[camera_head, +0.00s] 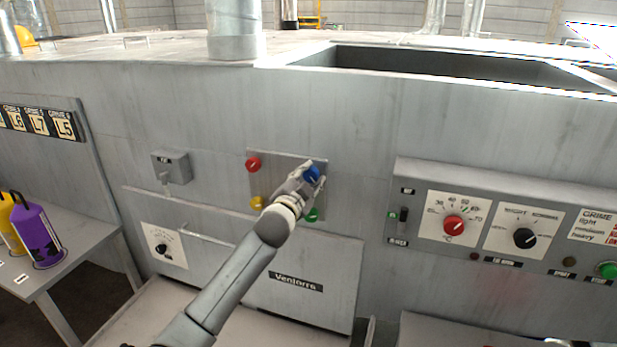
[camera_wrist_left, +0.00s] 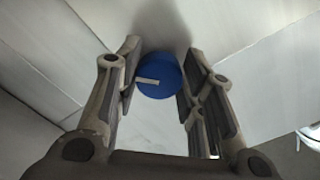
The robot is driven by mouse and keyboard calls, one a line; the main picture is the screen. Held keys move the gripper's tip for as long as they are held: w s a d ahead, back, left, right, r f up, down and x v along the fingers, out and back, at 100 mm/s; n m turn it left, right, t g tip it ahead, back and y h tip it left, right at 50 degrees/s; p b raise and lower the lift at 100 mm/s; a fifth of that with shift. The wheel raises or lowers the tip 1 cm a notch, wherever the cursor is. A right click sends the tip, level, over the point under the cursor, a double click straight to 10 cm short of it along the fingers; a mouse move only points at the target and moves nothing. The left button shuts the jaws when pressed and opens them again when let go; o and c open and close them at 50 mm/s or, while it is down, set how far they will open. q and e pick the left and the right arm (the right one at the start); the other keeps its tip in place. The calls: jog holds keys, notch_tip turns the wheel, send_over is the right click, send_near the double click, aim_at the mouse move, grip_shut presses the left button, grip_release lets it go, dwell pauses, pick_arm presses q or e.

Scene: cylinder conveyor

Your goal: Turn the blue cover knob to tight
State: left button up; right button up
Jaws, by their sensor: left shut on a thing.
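The blue knob (camera_head: 312,174) sits at the upper right of a small grey plate (camera_head: 287,162) on the machine's front. It also shows in the left wrist view (camera_wrist_left: 160,78) as a round blue disc with a pale pointer line. The line runs nearly level, towards the left in that view. My left gripper (camera_head: 308,178) is at the knob, with one finger on each side of it. In the left wrist view the fingers (camera_wrist_left: 158,80) are shut on the knob. My right gripper is in neither view.
A red knob (camera_head: 252,164), a yellow knob (camera_head: 256,203) and a partly hidden green knob (camera_head: 312,215) share the plate. A switch box (camera_head: 171,166) is to the left. A control panel (camera_head: 500,225) juts out at right. A purple canister (camera_head: 38,236) stands on the left table.

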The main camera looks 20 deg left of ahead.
pick_arm(q)
jog(key=m+p, duration=0.1)
jog(key=m, duration=0.2)
jog(key=shift+a+r+m, duration=0.1)
jog(key=shift+m, duration=0.2)
jog(key=shift+m+p, duration=0.45)
jog(key=shift+m, duration=1.55)
jog(key=o, duration=1)
jog(key=shift+o, duration=0.2)
jog(key=s, duration=1.2)
jog(key=shift+a, duration=0.15)
